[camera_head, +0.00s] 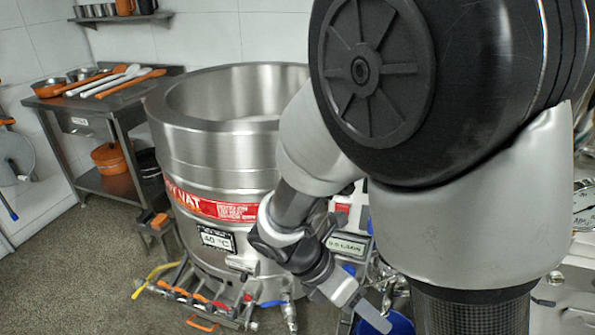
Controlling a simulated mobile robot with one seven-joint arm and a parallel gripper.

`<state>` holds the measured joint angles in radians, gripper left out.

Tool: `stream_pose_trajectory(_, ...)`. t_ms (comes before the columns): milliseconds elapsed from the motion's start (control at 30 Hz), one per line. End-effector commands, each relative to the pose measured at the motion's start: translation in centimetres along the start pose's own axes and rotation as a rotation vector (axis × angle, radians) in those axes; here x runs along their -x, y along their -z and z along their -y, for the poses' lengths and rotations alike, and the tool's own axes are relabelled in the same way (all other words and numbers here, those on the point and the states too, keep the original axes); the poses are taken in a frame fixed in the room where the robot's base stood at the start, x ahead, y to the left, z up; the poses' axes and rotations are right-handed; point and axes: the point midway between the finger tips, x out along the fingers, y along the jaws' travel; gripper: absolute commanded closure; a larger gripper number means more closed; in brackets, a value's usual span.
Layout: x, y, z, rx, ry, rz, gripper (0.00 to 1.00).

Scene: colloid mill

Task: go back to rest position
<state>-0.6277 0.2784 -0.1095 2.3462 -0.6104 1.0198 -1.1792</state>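My arm fills the right half of the head view, its large black and silver joint close to the camera. The forearm reaches down and left in front of a big steel vat (215,150). My gripper (362,312) is low in the picture, right of centre, and points down and to the right. Its grey fingers are seen from the side and partly overlap the clutter behind, so I cannot tell whether they are apart. I see no object clearly held in it.
A steel table (100,105) with orange-handled utensils stands at the back left, an orange pot (110,158) on its lower shelf. A manifold with valves (205,300) sits before the vat. A blue container (398,324) is beside my gripper. The floor (75,270) at left is clear.

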Motion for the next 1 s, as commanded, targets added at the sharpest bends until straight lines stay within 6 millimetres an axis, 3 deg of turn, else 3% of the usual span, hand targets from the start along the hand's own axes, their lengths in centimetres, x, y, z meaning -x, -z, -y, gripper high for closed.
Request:
stream_pose_trajectory(200, 4.7, -3.2, 3.5, -0.835, -0.121, -0.334, 0.45)
stream_pose_trajectory(400, 8.6, -5.6, 6.3, -1.46, -0.166, -0.615, 0.45)
stream_pose_trajectory(600, 11.2, -7.2, 8.4, -1.852, -0.182, -0.824, 0.45)
stream_pose_trajectory(833, 13.8, -8.6, 10.5, -2.189, -0.197, -1.045, 0.45)
stream_pose_trajectory(1000, 17.5, -10.8, 12.1, -2.168, -0.187, -1.03, 0.45)
